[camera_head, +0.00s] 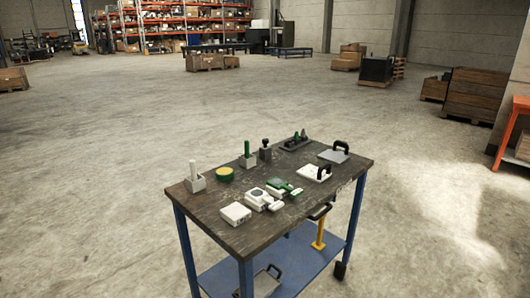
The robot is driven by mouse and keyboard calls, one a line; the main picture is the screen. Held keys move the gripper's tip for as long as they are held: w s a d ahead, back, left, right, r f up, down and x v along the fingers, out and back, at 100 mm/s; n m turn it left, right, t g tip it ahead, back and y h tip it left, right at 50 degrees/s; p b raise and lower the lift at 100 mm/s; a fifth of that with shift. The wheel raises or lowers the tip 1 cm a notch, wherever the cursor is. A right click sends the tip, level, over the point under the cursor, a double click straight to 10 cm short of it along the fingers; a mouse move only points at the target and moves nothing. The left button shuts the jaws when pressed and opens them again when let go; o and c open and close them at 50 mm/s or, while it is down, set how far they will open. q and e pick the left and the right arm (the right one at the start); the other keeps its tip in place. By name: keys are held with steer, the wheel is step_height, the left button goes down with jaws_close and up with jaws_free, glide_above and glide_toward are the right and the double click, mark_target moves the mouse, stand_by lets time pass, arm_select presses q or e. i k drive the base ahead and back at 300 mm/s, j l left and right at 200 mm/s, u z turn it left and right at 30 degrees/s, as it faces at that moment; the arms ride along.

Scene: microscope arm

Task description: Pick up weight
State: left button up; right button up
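Several small objects stand on the dark top of a blue-legged table (270,215). A dark grey block with a round knob on top (265,152) stands near the back edge and looks most like a weight, but I cannot be sure. Neither of my grippers shows in the head view.
The table also holds a white block with a white peg (195,182), a block with a green peg (247,158), a green-yellow disc (225,174), a white box (236,214) and white and green devices (262,199). A blue shelf (300,262) sits below.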

mark_target(265, 151)
steer(key=i+l+u, duration=0.1)
steer(key=u, duration=0.3)
steer(key=l+u, duration=0.15)
steer(key=u, duration=0.2)
steer(key=i+l+u, duration=0.2)
steer(key=l, duration=0.4)
steer(key=i+l+u, duration=0.15)
steer(key=l, duration=0.4)
steer(key=i+l+u, duration=0.2)
steer(key=l, duration=0.45)
steer(key=l+u, duration=0.15)
steer(key=l, duration=0.45)
